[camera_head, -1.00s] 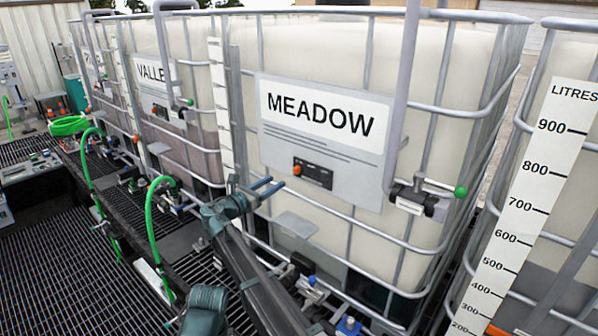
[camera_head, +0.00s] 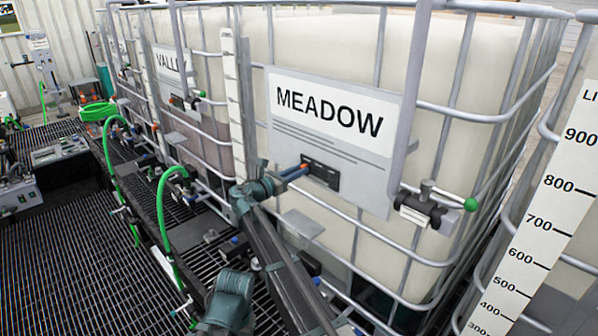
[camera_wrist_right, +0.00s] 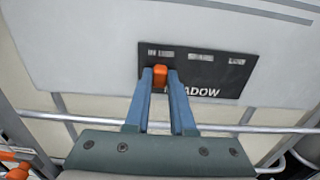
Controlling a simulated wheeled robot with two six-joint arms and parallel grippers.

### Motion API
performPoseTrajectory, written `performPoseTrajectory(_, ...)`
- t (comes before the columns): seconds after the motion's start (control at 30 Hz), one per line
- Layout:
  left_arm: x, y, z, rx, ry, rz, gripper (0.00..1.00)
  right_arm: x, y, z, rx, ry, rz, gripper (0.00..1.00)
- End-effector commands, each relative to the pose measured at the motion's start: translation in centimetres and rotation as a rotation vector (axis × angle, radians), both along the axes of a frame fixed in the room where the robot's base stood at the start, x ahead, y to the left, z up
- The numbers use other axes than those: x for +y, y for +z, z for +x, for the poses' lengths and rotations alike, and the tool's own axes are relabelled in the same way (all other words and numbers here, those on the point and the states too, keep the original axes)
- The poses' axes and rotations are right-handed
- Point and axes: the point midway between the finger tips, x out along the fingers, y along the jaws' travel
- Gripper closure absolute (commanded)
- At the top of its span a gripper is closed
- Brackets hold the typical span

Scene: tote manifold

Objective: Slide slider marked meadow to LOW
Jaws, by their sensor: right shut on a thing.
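The meadow slider is a black plate (camera_head: 322,174) with an orange knob (camera_wrist_right: 160,72), on the grey MEADOW panel (camera_head: 330,125) of the caged tank. In the right wrist view the plate (camera_wrist_right: 205,75) has "IN USE" at left, a middle label like "SPARE", and "LOW" at right. The knob is at the left end, under "IN USE". My right gripper (camera_head: 300,170) reaches the plate from the left in the head view. Its two blue fingers (camera_wrist_right: 160,78) are shut on the knob, one on each side. My left gripper is not in view.
A grey pipe (camera_head: 410,100) and a green-knobbed valve (camera_head: 436,204) are right of the panel. Cage bars (camera_head: 375,248) run below it. A white litre scale (camera_head: 540,230) stands at far right, and a green hose (camera_head: 160,215) at left.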

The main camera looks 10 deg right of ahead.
Motion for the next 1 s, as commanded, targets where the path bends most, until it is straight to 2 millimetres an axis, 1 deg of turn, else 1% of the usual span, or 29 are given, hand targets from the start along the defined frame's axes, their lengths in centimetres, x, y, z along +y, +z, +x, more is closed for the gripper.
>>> performPoseTrajectory(0.03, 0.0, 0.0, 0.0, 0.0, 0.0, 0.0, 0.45, -0.02, 0.0, -0.01, 0.0, -0.001, 0.0, 0.89)
performPoseTrajectory(0.1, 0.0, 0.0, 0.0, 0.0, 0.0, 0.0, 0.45, -0.02, 0.0, -0.01, 0.0, -0.001, 0.0, 1.0)
performPoseTrajectory(1.0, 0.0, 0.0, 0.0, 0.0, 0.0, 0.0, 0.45, 0.02, 0.0, -0.02, 0.0, 0.0, 0.0, 1.0)
